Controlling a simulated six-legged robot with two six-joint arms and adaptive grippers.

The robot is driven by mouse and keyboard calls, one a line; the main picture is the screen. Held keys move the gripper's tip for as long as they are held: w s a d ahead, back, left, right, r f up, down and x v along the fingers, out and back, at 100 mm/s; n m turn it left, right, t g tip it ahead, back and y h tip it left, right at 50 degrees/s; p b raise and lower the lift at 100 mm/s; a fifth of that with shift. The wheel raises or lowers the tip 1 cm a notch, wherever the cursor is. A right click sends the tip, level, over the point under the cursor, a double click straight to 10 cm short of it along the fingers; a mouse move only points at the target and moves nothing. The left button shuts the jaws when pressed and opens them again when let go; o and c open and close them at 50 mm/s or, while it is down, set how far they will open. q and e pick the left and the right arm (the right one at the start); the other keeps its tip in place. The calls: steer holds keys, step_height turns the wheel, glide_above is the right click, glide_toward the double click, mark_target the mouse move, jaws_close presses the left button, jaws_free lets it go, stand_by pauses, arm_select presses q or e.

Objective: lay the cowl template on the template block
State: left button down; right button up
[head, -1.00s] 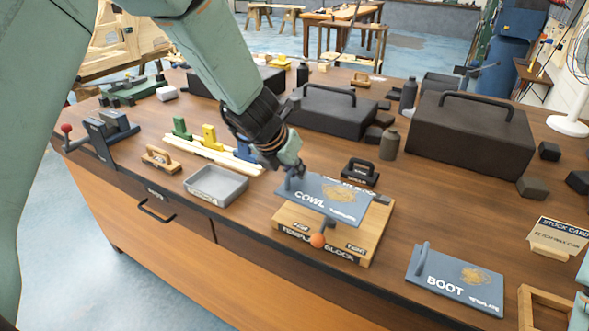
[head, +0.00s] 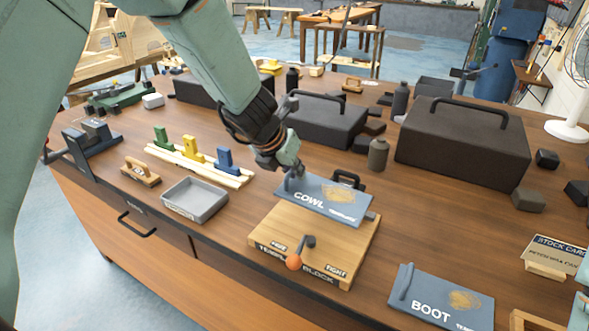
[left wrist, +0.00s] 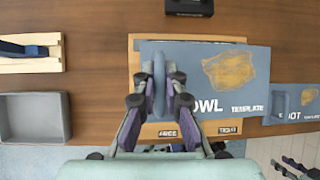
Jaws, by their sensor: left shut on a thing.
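The cowl template (head: 318,203) is a flat blue-grey plate with a tan patch and an upright handle at its left end. My left gripper (head: 292,172) is shut on that handle; in the left wrist view the fingers (left wrist: 160,78) clasp it from both sides. The plate (left wrist: 205,85) hangs over the back part of the wooden template block (head: 318,245), seemingly a little above it. The block's front top is bare, with a dark lever and orange knob (head: 294,262) between the FREE and TIGHT labels. The plate hides the block's back. My right gripper is not in view.
The boot template (head: 425,312) lies right of the block. A grey tray (head: 196,200) stands to the left. A black-handled block (head: 348,181) is close behind the plate. Dark toolboxes (head: 465,145) and a bottle (head: 378,154) stand farther back. A stock card (head: 553,255) stands at right.

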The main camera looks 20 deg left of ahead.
mark_target(292, 182)
arm_select(q)
steer(key=shift+a+r, duration=0.1)
steer(key=shift+r, duration=0.1)
steer(key=shift+a+f, duration=0.1)
steer(key=shift+a, duration=0.1)
steer(key=shift+w+a+f+b, duration=0.15)
steer(key=shift+a+f+b, duration=0.05)
steer(key=shift+f+b, duration=0.3)
steer(key=shift+d+f, duration=0.1)
steer(key=shift+f, duration=0.15)
steer(key=shift+d+f+b, duration=0.25)
steer(key=shift+f+b, duration=0.25)
steer(key=shift+b, duration=0.3)
steer(key=shift+s+a+f+b, duration=0.1)
steer(key=shift+s+f+b, duration=0.1)
steer(key=shift+f+b, duration=0.4)
steer(key=shift+w+a+f+b, duration=0.15)
steer(key=shift+a+f+b, duration=0.05)
steer(key=shift+f+b, duration=0.35)
steer(key=shift+w+d+f, duration=0.1)
steer(key=shift+d+f, duration=0.05)
steer(key=shift+f, duration=0.1)
steer(key=shift+d, duration=0.1)
